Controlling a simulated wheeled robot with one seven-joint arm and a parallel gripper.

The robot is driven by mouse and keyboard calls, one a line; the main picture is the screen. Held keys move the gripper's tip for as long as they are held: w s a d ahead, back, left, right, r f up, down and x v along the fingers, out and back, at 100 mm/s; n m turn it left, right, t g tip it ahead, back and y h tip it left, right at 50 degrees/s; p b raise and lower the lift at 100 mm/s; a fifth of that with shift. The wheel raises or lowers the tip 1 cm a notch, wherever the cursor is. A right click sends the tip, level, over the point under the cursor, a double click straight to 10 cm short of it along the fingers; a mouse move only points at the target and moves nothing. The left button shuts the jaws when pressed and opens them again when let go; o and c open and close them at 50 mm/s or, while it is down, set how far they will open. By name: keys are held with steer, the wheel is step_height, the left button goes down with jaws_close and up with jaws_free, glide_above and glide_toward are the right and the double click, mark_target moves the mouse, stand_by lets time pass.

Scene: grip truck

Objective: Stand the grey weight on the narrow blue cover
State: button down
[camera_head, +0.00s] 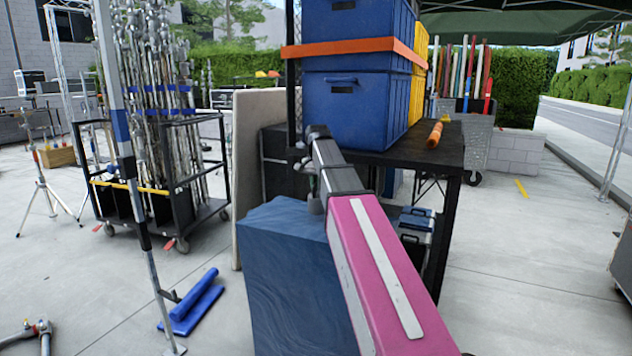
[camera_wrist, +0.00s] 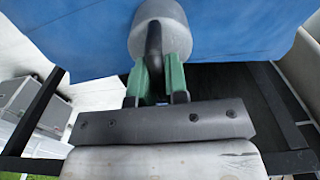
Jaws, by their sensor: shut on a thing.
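The grey weight (camera_wrist: 174,24) is a rounded cylinder with a dark handle. In the wrist view my gripper (camera_wrist: 160,76) has its green fingers shut on that handle. The blue cover (camera_wrist: 90,35) lies behind the weight in that view. In the head view the narrow blue cover (camera_head: 290,285) drapes a tall block in the lower middle. A small part of the weight (camera_head: 315,206) shows at the cover's top right, beside my pink arm, which hides much of the cover's right side. I cannot tell whether the weight touches the cover.
A dark table (camera_head: 440,152) with stacked blue crates (camera_head: 345,110) stands right behind the cover. An orange roll (camera_head: 435,134) lies on it. A pale upright board (camera_head: 240,150) is close at the cover's left. A pole cart (camera_head: 165,205) stands farther left. Open paving lies right.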

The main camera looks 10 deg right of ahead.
steer(key=shift+f, duration=1.3)
steer(key=shift+f, duration=0.15)
steer(key=c, duration=1.1)
jaws_free()
step_height(320, 180, up, 12)
steer(key=shift+r, duration=0.15)
